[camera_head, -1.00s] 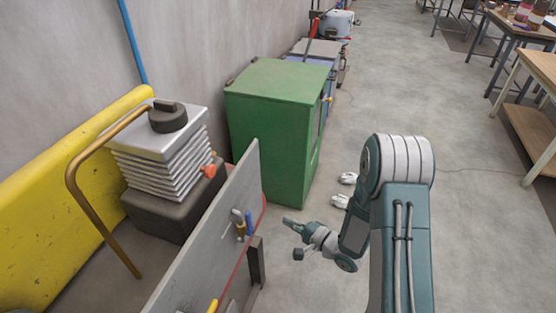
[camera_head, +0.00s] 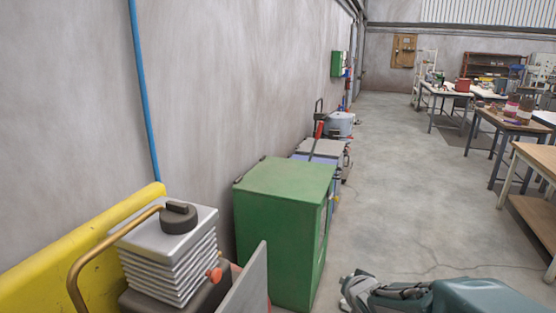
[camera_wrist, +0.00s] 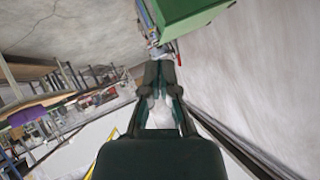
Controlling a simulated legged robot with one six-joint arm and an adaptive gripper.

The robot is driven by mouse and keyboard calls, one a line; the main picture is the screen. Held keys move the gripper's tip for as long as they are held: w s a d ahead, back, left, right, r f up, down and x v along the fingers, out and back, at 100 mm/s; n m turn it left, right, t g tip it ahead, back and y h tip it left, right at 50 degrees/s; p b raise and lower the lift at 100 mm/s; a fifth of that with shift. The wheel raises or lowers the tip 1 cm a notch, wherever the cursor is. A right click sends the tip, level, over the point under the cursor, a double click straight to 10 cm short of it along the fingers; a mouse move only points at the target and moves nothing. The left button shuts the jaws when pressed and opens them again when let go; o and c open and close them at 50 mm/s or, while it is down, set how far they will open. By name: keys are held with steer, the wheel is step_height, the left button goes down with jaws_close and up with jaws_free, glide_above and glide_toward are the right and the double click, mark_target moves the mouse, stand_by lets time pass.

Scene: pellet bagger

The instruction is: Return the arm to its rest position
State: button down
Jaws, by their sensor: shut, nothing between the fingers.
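My gripper (camera_wrist: 159,72) shows in the middle of the wrist view, its dark fingers drawn together at the tips with nothing between them. In the wrist view the scene behind it is strongly tilted, with a green cabinet at the top and wall at the right. In the head view my arm (camera_head: 480,297) lies low along the bottom right edge, mostly cut off by the frame.
A green cabinet (camera_head: 285,222) stands by the wall, left of my arm. A bellows-like unit (camera_head: 172,250) and a yellow barrier (camera_head: 40,262) are at lower left, beside a grey panel (camera_head: 247,288). Workbenches (camera_head: 512,130) line the right. The middle floor is clear.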

steer(key=s+r+n+g, duration=0.2)
steer(key=s+r, duration=0.2)
steer(key=s, duration=0.8)
steer(key=s+r+n+g, duration=0.2)
steer(key=s+r+g, duration=0.1)
steer(key=s, duration=0.9)
steer(key=shift+s+a+r+n+h, duration=0.15)
steer(key=shift+s+r+n+h, duration=0.2)
steer(key=shift+r, duration=0.2)
